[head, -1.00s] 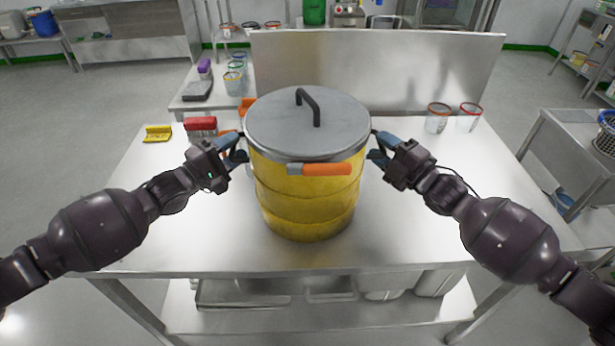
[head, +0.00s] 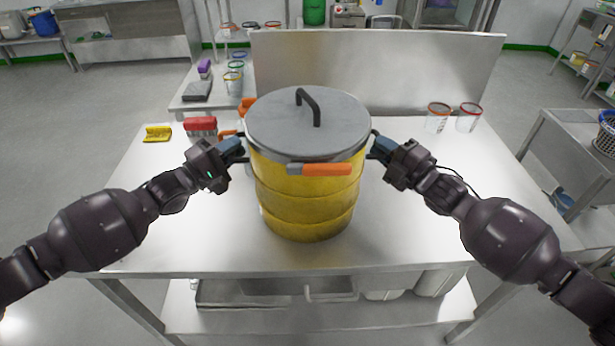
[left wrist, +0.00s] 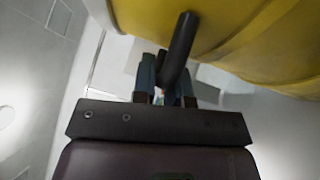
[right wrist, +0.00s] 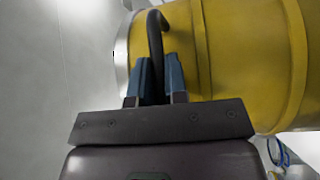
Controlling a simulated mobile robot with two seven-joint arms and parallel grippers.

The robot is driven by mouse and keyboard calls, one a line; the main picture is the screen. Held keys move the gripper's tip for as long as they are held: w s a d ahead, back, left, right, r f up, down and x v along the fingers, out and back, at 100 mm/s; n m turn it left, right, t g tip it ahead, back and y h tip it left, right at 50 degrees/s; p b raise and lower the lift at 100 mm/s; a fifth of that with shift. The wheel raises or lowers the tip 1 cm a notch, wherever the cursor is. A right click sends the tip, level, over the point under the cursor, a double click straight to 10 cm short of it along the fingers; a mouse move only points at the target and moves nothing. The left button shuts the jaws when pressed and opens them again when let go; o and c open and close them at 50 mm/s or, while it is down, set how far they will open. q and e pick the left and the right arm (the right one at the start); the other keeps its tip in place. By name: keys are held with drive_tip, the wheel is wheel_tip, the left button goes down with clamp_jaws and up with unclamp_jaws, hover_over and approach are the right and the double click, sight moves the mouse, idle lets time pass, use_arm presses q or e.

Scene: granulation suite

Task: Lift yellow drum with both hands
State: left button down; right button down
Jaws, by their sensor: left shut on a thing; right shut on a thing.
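The yellow drum (head: 300,205) stands upright at the middle of the steel table, with a grey lid (head: 280,120) that has a dark handle on top. An orange-and-grey clasp (head: 325,169) sits on its front rim. My left gripper (head: 238,148) is shut on the dark side handle (left wrist: 180,48) at the drum's left. My right gripper (head: 376,146) is shut on the other side handle (right wrist: 156,42) at the drum's right. The right wrist view shows the blue fingers on both sides of that handle. Whether the drum's base touches the table is hard to tell.
The steel table (head: 420,230) has free room left and right of the drum. A yellow item (head: 158,133) and a red item (head: 201,124) lie at the left. Two clear beakers, one orange-rimmed (head: 437,120) and one red-rimmed (head: 467,120), stand at the back right. A steel backsplash (head: 420,75) rises behind.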

idle(0.7)
use_arm(q)
drive_tip(key=shift+r, duration=0.15)
use_arm(e)
drive_tip(key=shift+r, duration=0.15)
use_arm(q)
drive_tip(key=shift+w+r, duration=0.1)
use_arm(e)
drive_tip(key=shift+w+r, duration=0.1)
